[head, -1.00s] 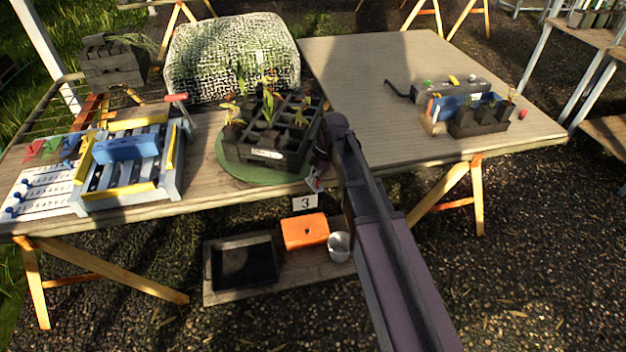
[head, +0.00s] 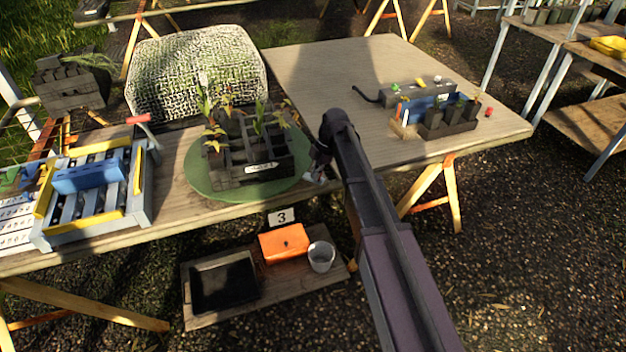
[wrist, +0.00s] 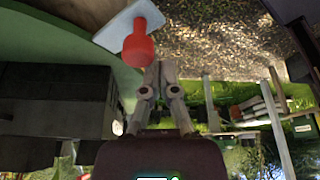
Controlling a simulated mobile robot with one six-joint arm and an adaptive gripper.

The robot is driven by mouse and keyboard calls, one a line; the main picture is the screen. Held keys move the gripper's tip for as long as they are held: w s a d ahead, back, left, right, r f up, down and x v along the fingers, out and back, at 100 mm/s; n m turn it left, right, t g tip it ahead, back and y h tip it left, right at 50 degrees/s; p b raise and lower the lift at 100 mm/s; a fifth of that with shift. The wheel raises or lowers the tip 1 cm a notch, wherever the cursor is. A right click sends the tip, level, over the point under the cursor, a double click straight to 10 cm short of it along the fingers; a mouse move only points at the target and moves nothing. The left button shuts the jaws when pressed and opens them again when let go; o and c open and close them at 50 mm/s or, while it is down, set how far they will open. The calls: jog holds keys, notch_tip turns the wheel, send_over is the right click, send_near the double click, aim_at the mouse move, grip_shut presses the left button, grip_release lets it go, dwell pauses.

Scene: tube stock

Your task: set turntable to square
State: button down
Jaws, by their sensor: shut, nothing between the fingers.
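The turntable is a green disc (head: 200,185) near the table's front edge. A dark compartmented crate (head: 240,178) with seedlings and a white label stands on it. The crate's front looks slightly out of line with the table edge. My gripper (head: 318,172) is at the disc's right side, partly hidden by my arm. In the wrist view, my shut, empty gripper (wrist: 160,68) is beside a red knob (wrist: 138,48) on a pale plate (wrist: 120,25) at the rim of the disc (wrist: 50,35). Whether it touches the knob is unclear. The crate (wrist: 60,98) shows at left.
A blue and yellow slatted frame (head: 95,180) stands left on the table. A mesh-covered block (head: 195,75) is behind. A grey and blue rack with dark pots (head: 445,120) is at right. Below are a black tray (head: 222,285), orange box (head: 284,243) and bucket (head: 321,257). The table's right-middle is clear.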

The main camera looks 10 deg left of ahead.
jog(key=shift+w+d, duration=0.25)
jog(key=shift+w, duration=0.45)
jog(key=shift+w+d, duration=0.2)
jog(key=shift+w, duration=0.5)
jog(key=shift+w+d, duration=0.1)
jog(key=shift+w, duration=0.05)
jog(key=shift+r, duration=0.1)
jog(key=shift+s, duration=0.65)
notch_tip(320, 180, up, 10)
jog(key=p, duration=0.9)
jog(key=shift+a+p, duration=0.35)
jog(key=shift+p, duration=0.05)
jog(key=shift+s, duration=0.1)
